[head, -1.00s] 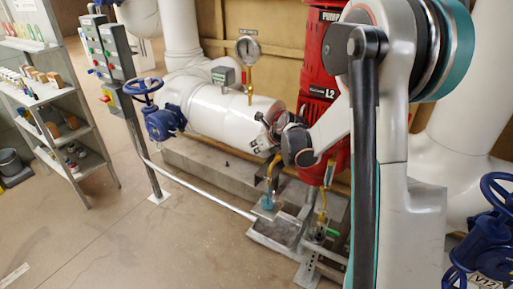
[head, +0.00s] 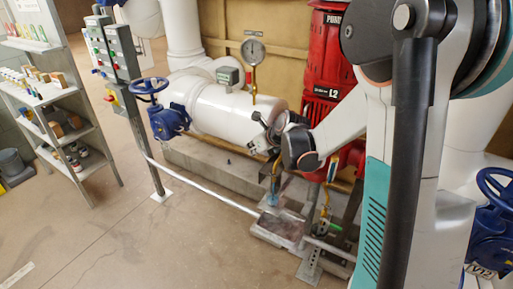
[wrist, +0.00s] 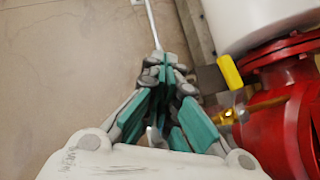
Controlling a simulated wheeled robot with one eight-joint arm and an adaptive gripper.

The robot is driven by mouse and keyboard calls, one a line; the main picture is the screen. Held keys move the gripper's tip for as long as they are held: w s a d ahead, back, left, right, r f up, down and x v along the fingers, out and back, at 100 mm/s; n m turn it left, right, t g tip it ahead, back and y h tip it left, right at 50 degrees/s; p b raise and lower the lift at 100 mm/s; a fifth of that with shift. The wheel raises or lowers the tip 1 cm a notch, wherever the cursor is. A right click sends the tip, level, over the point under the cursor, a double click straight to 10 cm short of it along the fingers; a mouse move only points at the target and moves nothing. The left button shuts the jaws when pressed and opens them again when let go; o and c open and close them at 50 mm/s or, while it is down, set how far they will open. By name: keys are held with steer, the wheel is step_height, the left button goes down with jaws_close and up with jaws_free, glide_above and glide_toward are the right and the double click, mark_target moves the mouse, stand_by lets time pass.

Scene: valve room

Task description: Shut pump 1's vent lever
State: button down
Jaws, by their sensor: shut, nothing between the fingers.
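The red pump (head: 329,60) stands behind my arm in the head view; its label is partly cut off. In the wrist view its red flanged body (wrist: 292,105) fills the right side. A yellow lever handle (wrist: 230,72) with brass fittings (wrist: 228,115) sits beside the red body; I cannot tell for certain that it is pump 1's vent lever. My gripper (wrist: 165,65) is shut and empty, left of the yellow handle and apart from it. In the head view, my wrist is in front of the pump's lower part, and the fingers are hard to make out.
A white pipe (head: 235,112) with a gauge (head: 254,52) runs left of the pump. Blue handwheel valves (head: 168,118) stand left and right. A low metal rail (head: 205,192) and a tray (head: 280,228) lie in front. Shelves (head: 60,110) stand far left. Floor at left front is clear.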

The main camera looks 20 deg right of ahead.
steer(key=shift+s+a+r+p, duration=0.3)
steer(key=shift+s+a+r, duration=0.25)
steer(key=shift+r, duration=0.2)
steer(key=shift+s+a+r+p, duration=0.25)
steer(key=shift+s+a+r, duration=0.25)
steer(key=shift+r, duration=0.25)
